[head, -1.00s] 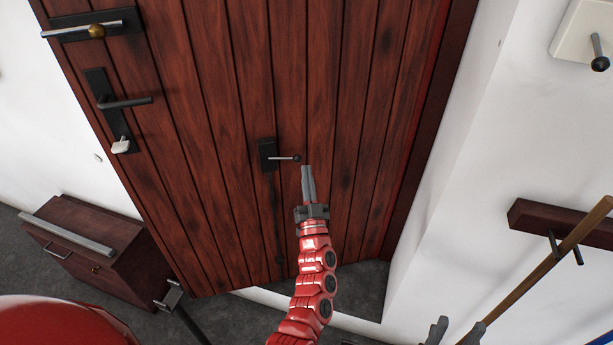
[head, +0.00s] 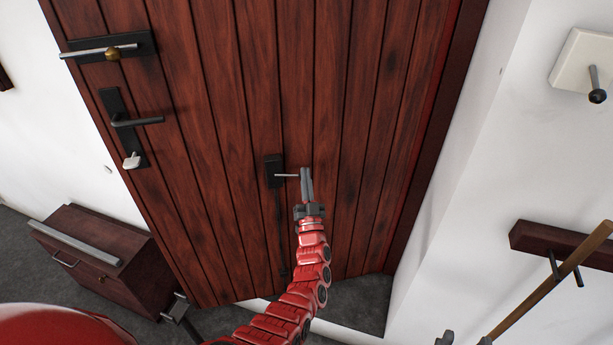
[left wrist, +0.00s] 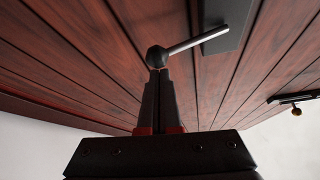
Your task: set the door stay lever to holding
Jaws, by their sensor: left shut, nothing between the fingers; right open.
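The door stay lever is a thin grey rod (head: 287,176) on a black plate (head: 273,170) low on the dark red plank door. It points right, about level, in the head view. Its dark ball knob (left wrist: 157,56) shows in the left wrist view, right at my fingertips; in the head view the fingers hide it. My left gripper (head: 305,172) is shut and empty, its tips at the knob end of the lever; I cannot tell whether they touch. It also shows in the left wrist view (left wrist: 158,75). My right gripper (head: 464,339) is open at the bottom edge, mostly cut off.
The door also carries a black handle (head: 138,121), a white thumb-turn (head: 131,161) and a bolt (head: 100,51) with a brass knob. A dark wooden chest (head: 100,260) stands at left. A wall rack (head: 560,245) with a wooden shaft and a white switch plate (head: 583,70) are at right.

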